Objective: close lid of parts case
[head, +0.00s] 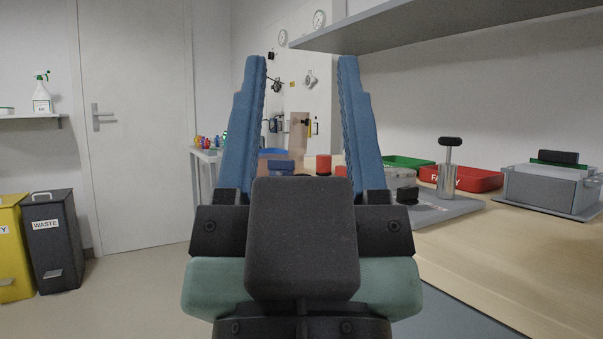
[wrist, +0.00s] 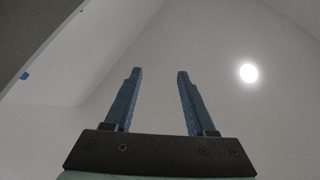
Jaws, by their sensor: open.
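My gripper (head: 302,60) is raised upright in the middle of the head view, its two blue fingers wide apart with nothing between them. In the wrist view my gripper (wrist: 158,73) points up toward the bare ceiling and a round lamp. No case is clearly recognisable as the parts case. A grey box (head: 545,188) with a dark and green piece on top stands on the bench at the far right; I cannot tell whether it is the case or how its lid stands. My gripper is well apart from it and hides part of the bench behind.
The wooden bench (head: 520,238) runs along the right under a shelf (head: 420,22). On it are a red tray (head: 470,180), a green tray (head: 405,162) and a metal cylinder with a black knob (head: 447,178). Waste bins (head: 52,245) stand left; the floor (head: 130,290) there is clear.

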